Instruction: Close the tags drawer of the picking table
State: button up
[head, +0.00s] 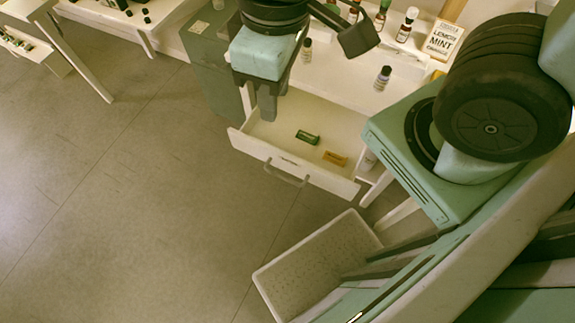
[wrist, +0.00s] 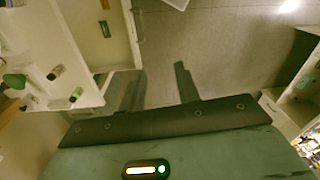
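The drawer (head: 258,151) of the white picking table (head: 340,75) stands pulled out in the head view. Its front has a small label too small to read and a bar handle (head: 287,175). A green box (head: 308,137) and an orange box (head: 335,158) lie inside. My gripper (head: 267,112) points down over the drawer's left end, and I cannot tell whether it touches it. In the wrist view my gripper (wrist: 160,72) has its fingers apart with nothing between them. The drawer's handle (wrist: 138,26) shows beyond the fingers at upper left, clear of them.
Small bottles (head: 383,77) stand on the table beside a "Lemon Mint" sign (head: 442,40). A grey-green cabinet (head: 208,55) is left of the drawer. Another white table (head: 60,55) stands at far left.

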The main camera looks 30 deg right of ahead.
jog(key=shift+a+f, duration=0.2)
jog(key=shift+f, duration=0.05)
jog(key=c, duration=0.5)
jog(key=a+f+n, duration=0.1)
jog(key=w+a+f+g+b, duration=0.1)
jog(key=f, duration=0.1)
jog(key=a+f+n, duration=0.1)
jog(key=a+f, duration=0.1)
jog(key=shift+w+f+n+g+h+b, duration=0.1)
jog(key=shift+w+n+g+h+b, duration=0.2)
jog(key=shift+w+h+b, duration=0.1)
grip_shut()
jog(key=w+a+f+n+h+b, duration=0.2)
jog(key=a+f+n, duration=0.15)
jog(key=f, duration=0.55)
jog(key=n+t+h+b, duration=0.6)
jog(key=n+b, duration=0.3)
jog(key=n, duration=0.1)
send_near(254, 152)
jog(key=x, duration=0.3)
jog(key=f+x, duration=0.1)
jog(key=x, duration=0.1)
jog(key=shift+s+a, duration=0.25)
jog(key=shift+w+d+b, duration=0.3)
jog(key=shift+w+d, duration=0.05)
jog(key=shift+d, duration=0.2)
